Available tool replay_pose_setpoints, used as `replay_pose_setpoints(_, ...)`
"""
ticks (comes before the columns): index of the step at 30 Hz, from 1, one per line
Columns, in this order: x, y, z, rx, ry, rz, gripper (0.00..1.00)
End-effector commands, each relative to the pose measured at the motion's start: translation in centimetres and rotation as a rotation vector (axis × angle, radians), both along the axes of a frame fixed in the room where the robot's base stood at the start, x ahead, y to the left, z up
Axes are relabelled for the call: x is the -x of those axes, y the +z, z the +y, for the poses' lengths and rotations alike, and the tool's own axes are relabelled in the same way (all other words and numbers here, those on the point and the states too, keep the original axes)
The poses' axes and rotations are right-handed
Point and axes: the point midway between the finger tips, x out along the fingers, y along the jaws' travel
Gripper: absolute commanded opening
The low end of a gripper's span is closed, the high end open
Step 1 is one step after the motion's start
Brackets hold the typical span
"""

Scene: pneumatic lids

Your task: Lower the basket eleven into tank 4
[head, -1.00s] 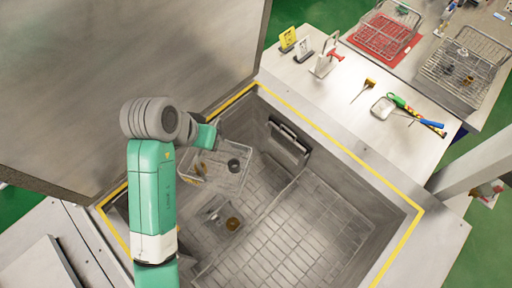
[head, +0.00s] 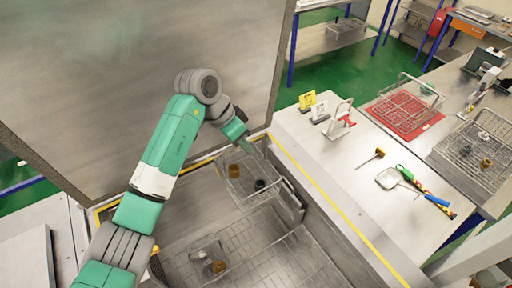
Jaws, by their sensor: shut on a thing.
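My arm reaches over the open tank (head: 345,243), which has a yellow stripe along its rim. My gripper (head: 246,146) is shut at the upper edge of a wire basket (head: 236,187). The basket holds a brass-coloured part and a dark part. It hangs in the tank opening near the back right wall; its clearance from that wall is hard to tell. The jaws themselves are small and partly hidden. No number is readable on the basket or tank.
A large raised grey lid (head: 150,70) stands behind the tank. On the right bench are yellow (head: 307,101) and white tags, a toggle clamp (head: 340,119), hand tools and a red mat (head: 403,115) under another basket. Metal parts (head: 209,260) lie low in the tank.

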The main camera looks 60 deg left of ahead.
Motion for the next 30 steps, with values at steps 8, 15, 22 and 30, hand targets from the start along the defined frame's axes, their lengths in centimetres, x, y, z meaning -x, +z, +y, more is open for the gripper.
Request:
replay_pose_setpoints(8,-0.1,0.1,-0.1,-0.002,-0.001,-0.001,0.0)
replay_pose_setpoints(15,-0.4,0.3,0.0,0.004,0.0,-0.011,0.0)
replay_pose_setpoints(22,-0.7,-3.0,-0.2,0.009,-0.004,-0.011,0.0)
replay_pose_setpoints(30,-0.4,-5.2,-0.3,0.003,-0.008,-0.003,0.0)
